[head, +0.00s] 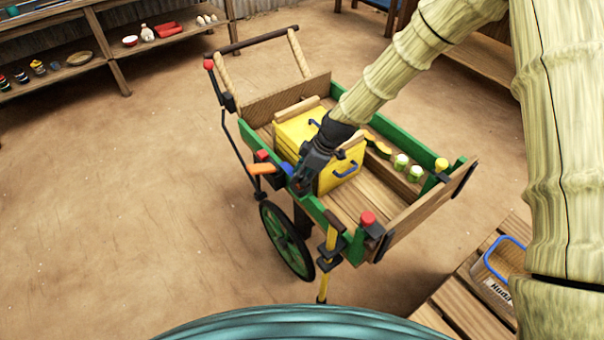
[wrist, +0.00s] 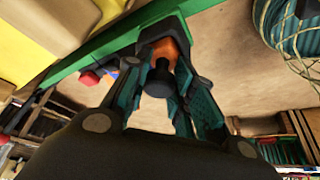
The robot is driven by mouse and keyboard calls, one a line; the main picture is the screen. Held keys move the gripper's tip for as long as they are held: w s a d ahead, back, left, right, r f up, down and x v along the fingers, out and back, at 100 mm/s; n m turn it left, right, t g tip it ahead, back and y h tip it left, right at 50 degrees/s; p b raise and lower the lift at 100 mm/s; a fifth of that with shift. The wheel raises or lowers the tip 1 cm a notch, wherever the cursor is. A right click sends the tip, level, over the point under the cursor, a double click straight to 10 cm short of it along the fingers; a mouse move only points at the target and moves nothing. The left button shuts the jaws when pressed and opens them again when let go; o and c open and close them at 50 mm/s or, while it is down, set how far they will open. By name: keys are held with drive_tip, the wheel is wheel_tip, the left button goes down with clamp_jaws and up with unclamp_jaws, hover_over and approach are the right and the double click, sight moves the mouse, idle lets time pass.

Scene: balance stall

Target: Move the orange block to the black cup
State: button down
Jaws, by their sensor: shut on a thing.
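My gripper (head: 301,186) is at the near green side rail of the cart, pointing down. In the wrist view its two teal-padded fingers (wrist: 180,100) close around an orange piece with a dark round knob in front; the orange part (wrist: 160,50) shows just beyond the knob. A dark holder adjoins the orange part at the green rail. In the head view the gripper hides this spot, and another orange bar (head: 262,169) sticks out from the rail to its left. I cannot make out a black cup for certain in either view.
The wooden cart (head: 352,203) carries a yellow cabinet (head: 295,133) with blue handles, close behind my gripper. A red piece (head: 262,155) and a blue piece (head: 287,168) are left of it on the rail. A red-capped post (head: 368,218) stands at right. Open floor lies left.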

drive_tip(key=c, duration=1.1)
unclamp_jaws()
drive_tip(key=v, duration=1.2)
drive_tip(key=shift+s+f, duration=0.1)
